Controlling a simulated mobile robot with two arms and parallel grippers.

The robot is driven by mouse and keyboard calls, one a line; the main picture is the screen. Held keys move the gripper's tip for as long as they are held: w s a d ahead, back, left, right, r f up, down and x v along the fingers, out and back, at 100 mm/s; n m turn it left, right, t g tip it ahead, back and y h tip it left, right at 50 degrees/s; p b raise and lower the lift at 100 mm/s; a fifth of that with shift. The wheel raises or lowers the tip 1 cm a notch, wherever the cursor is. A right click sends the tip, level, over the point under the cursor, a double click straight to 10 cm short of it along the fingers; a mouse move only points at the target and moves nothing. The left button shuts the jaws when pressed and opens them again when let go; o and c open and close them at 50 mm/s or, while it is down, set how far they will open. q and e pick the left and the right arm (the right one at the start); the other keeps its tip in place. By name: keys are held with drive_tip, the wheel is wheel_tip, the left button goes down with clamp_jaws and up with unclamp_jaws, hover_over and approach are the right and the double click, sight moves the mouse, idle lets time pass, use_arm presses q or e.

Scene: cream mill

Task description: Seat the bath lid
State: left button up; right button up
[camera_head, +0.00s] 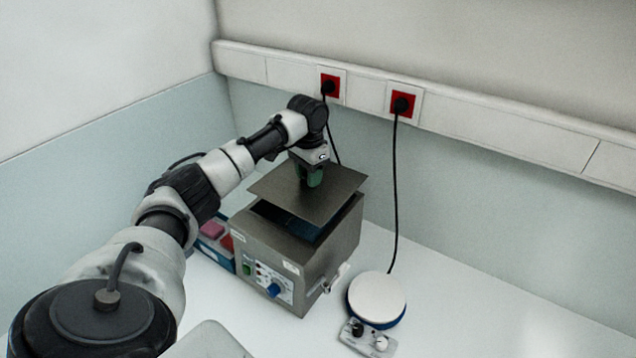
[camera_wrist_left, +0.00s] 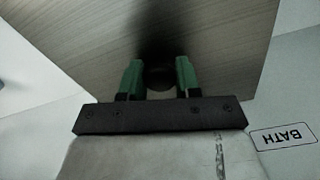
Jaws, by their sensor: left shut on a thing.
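The bath lid (camera_head: 290,192) is a flat grey metal plate. It hangs above the water bath (camera_head: 275,259), a grey metal box with a control panel on its front. A dark gap shows between the lid and the bath's rim, so the lid is not flush on it. My left gripper (camera_head: 312,177) is shut on the lid's knob from above. In the left wrist view the green fingertips (camera_wrist_left: 159,80) stand either side of the dark round knob (camera_wrist_left: 159,77), with the lid (camera_wrist_left: 215,35) filling the view beyond. My right gripper is not in view.
A round white-topped device (camera_head: 377,297) with a blue rim and a small control box stands right of the bath. Coloured containers (camera_head: 213,232) sit at its left. Black cables run to red wall sockets (camera_head: 402,103). The bench at right is clear. A "BATH" label (camera_wrist_left: 284,137) shows.

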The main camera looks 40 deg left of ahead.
sight(304, 185)
use_arm(q)
drive_tip(key=shift+a, duration=0.1)
drive_tip(key=shift+s+f, duration=0.4)
drive_tip(key=shift+s, duration=0.2)
drive_tip(key=shift+s+f, duration=0.35)
drive_tip(key=shift+s, duration=0.25)
drive_tip(key=shift+w+f, duration=0.45)
drive_tip(key=shift+f, duration=0.35)
drive_tip(key=shift+w+f, duration=0.1)
drive_tip(key=shift+f, duration=0.25)
drive_tip(key=shift+s, duration=0.2)
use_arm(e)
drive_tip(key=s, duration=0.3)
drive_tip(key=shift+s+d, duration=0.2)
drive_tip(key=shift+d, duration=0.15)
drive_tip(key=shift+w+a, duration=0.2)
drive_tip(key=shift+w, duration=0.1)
